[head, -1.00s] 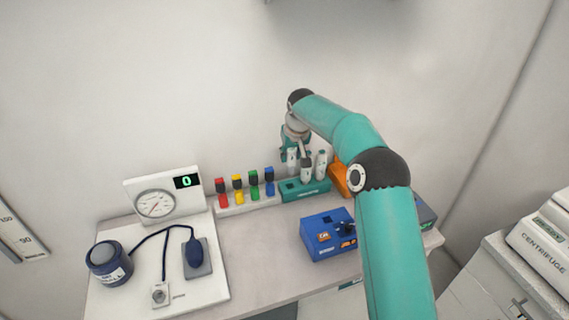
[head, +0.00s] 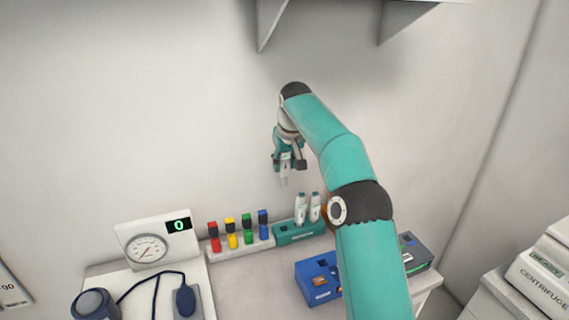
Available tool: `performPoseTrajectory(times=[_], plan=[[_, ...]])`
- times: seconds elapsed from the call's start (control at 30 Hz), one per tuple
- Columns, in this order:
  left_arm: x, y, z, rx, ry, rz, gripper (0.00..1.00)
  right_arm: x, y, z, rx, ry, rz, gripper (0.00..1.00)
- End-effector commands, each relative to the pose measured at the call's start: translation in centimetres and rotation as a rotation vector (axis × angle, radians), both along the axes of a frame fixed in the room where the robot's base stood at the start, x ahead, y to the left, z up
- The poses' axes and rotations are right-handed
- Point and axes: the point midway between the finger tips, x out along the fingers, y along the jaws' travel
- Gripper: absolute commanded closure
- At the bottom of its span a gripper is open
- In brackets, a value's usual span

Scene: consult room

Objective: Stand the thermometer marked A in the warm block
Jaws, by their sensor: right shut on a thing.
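My right gripper (head: 287,163) is shut on a white thermometer (head: 284,168). It holds the thermometer roughly upright in the air, above the teal rack and a little to its left. The marking on this thermometer is too small to read. Two more white thermometers (head: 300,209) and (head: 315,207) stand upright in the teal rack (head: 290,236). A blue block (head: 311,285) with a small orange label is on the table in front of the rack, partly hidden by my right arm. I cannot tell whether it is the warm block. My left gripper is not in view.
A white rack (head: 241,250) with red, yellow, green and blue capped items stands left of the teal rack. A pressure gauge (head: 148,250) and bulb (head: 185,301) are at the left. A shelf (head: 330,15) hangs above.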

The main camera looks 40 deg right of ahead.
Motion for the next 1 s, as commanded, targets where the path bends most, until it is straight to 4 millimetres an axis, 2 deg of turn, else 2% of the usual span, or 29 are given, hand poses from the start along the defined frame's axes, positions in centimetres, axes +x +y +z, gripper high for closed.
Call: performPoseTrajectory(times=[0.33, 0.67, 0.83, 1.0], plan=[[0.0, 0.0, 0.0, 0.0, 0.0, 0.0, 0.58, 0.5, -0.3, 0.1, 0.002, -0.003, 0.0, 1.0], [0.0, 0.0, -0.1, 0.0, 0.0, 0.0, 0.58, 0.6, 1.2, -3.1, 0.006, -0.001, 0.048, 1.0], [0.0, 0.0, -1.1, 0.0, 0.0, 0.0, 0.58, -1.6, 2.1, -5.3, 0.007, -0.004, 0.073, 1.0], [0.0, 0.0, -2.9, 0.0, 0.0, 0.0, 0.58, -6.0, 3.0, -7.5, 0.008, -0.007, 0.083, 1.0]])
